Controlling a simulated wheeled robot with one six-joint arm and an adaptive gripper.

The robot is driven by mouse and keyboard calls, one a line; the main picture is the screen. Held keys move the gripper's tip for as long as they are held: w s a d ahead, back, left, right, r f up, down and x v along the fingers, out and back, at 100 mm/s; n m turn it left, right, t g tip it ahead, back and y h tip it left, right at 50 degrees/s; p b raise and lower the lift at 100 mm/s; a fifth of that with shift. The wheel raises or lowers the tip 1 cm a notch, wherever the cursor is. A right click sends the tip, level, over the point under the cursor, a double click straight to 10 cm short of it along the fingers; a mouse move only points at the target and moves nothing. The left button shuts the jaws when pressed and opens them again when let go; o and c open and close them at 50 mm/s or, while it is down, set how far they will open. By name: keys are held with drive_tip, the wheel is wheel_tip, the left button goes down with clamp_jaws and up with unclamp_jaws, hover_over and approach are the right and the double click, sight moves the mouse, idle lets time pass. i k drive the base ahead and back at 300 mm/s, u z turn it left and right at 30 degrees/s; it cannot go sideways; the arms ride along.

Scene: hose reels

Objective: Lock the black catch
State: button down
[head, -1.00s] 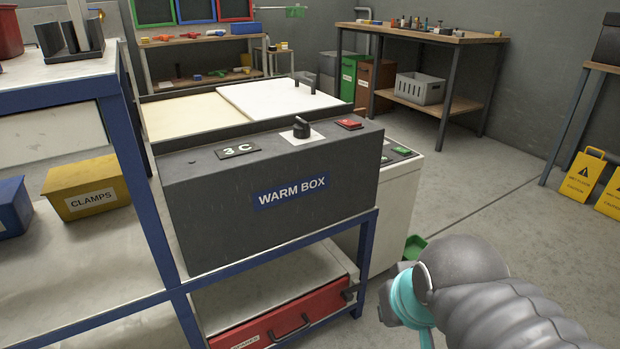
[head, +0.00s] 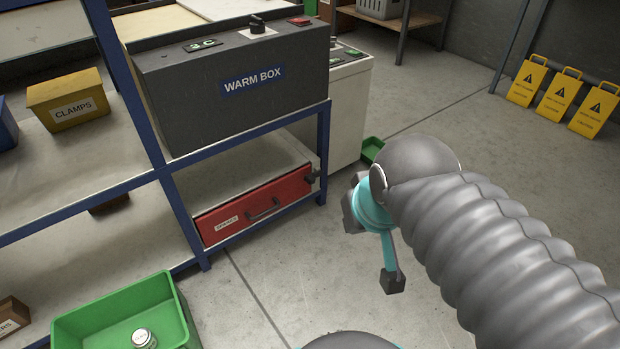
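A small black catch (head: 312,178) sits at the right end of the red drawer front (head: 255,205), under the grey warm box. Its exact setting is too small to make out. The drawer has a dark handle and a white label. My gripper (head: 388,262) is at the end of my grey sleeved arm, to the right of the catch and lower in the picture, apart from it. One teal finger with a dark tip points down. The rest of my gripper is partly hidden by the arm, so its opening is unclear.
The warm box (head: 230,90) rests on a blue-framed rack (head: 250,130). A green bin (head: 80,325) with a can stands at lower left. A yellow clamps box (head: 68,100) is on the left shelf. Yellow caution signs (head: 558,98) stand at right. Floor before the drawer is clear.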

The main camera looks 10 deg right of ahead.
sight(310, 180)
drive_tip(key=u, duration=0.3)
drive_tip(key=i, duration=1.05)
drive_tip(key=z, duration=0.2)
